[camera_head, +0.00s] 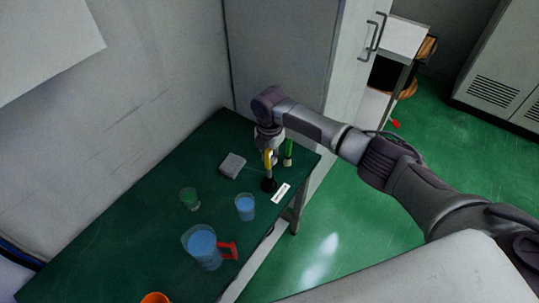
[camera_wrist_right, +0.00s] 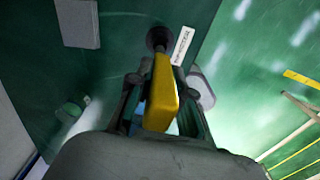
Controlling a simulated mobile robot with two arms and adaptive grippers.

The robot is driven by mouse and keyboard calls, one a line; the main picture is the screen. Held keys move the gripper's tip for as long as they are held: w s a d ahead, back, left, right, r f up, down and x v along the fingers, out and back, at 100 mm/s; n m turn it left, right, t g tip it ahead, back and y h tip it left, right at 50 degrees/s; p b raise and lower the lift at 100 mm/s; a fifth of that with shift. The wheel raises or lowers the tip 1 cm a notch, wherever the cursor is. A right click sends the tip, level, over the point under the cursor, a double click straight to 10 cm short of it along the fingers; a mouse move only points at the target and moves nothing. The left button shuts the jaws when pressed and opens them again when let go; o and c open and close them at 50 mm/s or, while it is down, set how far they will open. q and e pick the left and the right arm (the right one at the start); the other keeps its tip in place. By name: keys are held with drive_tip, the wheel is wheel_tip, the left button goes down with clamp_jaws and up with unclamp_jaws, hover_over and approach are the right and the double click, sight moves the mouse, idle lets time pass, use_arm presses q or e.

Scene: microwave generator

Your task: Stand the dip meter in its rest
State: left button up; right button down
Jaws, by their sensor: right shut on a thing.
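The yellow dip meter (camera_head: 268,160) is held by my right gripper (camera_head: 269,146), roughly upright above the bench. In the right wrist view my right gripper (camera_wrist_right: 160,105) is shut on the yellow body of the meter (camera_wrist_right: 163,92). The meter's lower end points down at the round black rest (camera_head: 268,185); the rest also shows in the wrist view (camera_wrist_right: 158,38). I cannot tell whether the tip is inside the rest or just above it. My left gripper is not in view.

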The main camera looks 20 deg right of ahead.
sight(269, 166)
drive_tip(key=shift+f+b, duration=1.95)
drive_tip(key=shift+f, duration=0.8)
drive_tip(key=c, duration=1)
unclamp_jaws()
drive_tip(key=shift+r, duration=0.1)
wheel_tip(269, 166, up, 12)
drive_tip(key=shift+f, duration=0.1)
